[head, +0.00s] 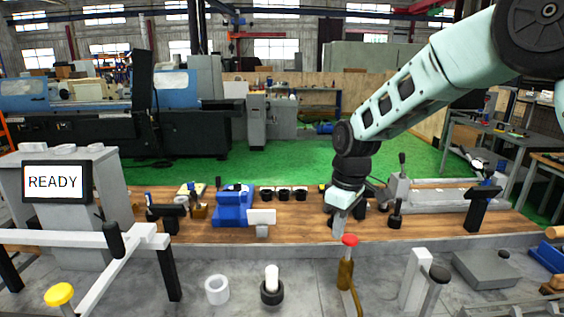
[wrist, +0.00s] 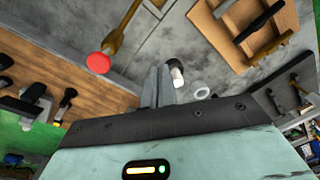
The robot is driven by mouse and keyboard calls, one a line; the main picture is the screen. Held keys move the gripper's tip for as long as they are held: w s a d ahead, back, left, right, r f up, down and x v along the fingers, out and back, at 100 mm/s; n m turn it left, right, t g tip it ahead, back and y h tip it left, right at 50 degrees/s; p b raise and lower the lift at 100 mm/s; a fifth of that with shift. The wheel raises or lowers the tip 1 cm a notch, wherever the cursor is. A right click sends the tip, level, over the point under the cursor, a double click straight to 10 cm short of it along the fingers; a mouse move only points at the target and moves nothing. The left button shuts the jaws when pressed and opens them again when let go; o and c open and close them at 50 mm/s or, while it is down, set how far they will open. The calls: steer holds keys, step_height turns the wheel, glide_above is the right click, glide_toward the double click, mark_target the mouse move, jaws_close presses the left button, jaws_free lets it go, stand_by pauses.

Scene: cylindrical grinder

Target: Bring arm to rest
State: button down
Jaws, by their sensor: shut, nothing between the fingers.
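My arm reaches in from the upper right of the head view and bends down at its wrist. My gripper (head: 338,222) points down above the front edge of the wooden board (head: 300,232), behind a red-knobbed brass lever (head: 349,241). In the wrist view the fingers of my gripper (wrist: 158,84) are together and empty. The red knob (wrist: 98,62) is to their left in that view. A white cylinder in a black holder (wrist: 177,72) and a white ring (wrist: 200,90) show just to their right.
A panel (head: 56,182) reading READY stands at the left, with a white rail frame and a yellow knob (head: 59,294) in front. A blue fixture (head: 233,207) and several dark holders stand on the board. A flat grey block (head: 486,269) lies at the right.

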steer(key=s+f+m+b, duration=0.1)
steer(key=s+f+b, duration=0.2)
steer(key=s, duration=1.3)
steer(key=s+f+m+b, duration=0.1)
steer(key=s+f+b, duration=0.2)
steer(key=s, duration=1.3)
steer(key=shift+m+b, duration=0.4)
steer(key=shift+b, duration=0.5)
